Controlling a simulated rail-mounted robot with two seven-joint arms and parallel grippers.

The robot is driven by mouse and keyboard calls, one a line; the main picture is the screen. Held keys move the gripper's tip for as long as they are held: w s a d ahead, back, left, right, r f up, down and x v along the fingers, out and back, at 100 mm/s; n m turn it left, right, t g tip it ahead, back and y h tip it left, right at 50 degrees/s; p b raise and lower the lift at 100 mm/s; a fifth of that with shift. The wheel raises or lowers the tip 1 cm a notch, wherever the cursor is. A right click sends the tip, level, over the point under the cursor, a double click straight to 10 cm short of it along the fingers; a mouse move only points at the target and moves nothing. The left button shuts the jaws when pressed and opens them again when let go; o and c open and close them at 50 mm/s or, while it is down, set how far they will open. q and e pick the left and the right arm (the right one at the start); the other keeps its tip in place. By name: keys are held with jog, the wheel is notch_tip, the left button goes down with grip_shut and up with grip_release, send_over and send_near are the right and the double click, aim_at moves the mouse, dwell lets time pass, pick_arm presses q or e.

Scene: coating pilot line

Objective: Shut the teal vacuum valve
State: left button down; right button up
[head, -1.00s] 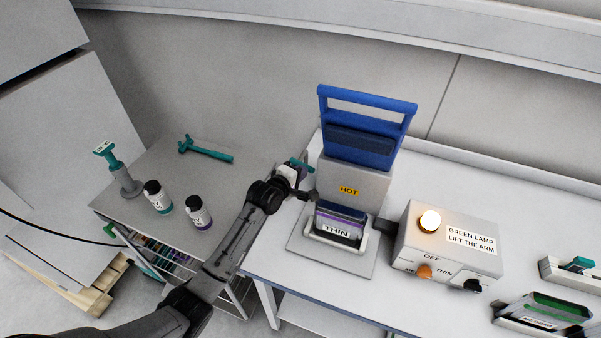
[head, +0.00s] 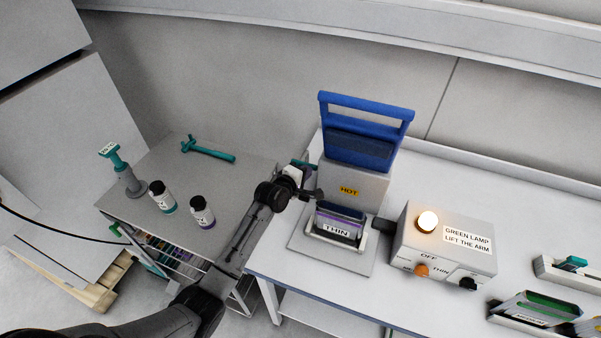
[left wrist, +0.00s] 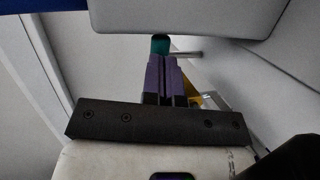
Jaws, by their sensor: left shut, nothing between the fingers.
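A small teal piece (head: 304,164), likely the valve, shows at the left side of the grey press marked HOT (head: 349,179), partly hidden by my left gripper. In the left wrist view a rounded teal end (left wrist: 160,44) sits under a grey housing, just beyond my purple fingertips. My left gripper (left wrist: 163,62) is shut and empty, its tips at or very close to the teal end; I cannot tell whether they touch. It also shows in the head view beside the press. My right gripper is in neither view.
The press has a raised blue handle (head: 367,102) and a THIN cassette (head: 338,229) in front. A control box (head: 440,245) with a lit amber lamp stands to the right. Two dark-capped bottles (head: 202,212) and a teal T-shaped tool (head: 208,150) are on the left cart.

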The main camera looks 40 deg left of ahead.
pick_arm(q)
jog(key=shift+d+f, duration=0.1)
jog(key=shift+f, duration=0.05)
jog(key=a+p+v, duration=0.1)
jog(key=v, duration=1.2)
jog(key=shift+s+d+r, duration=0.25)
jog(key=shift+s+d, duration=0.15)
jog(key=shift+d, duration=0.05)
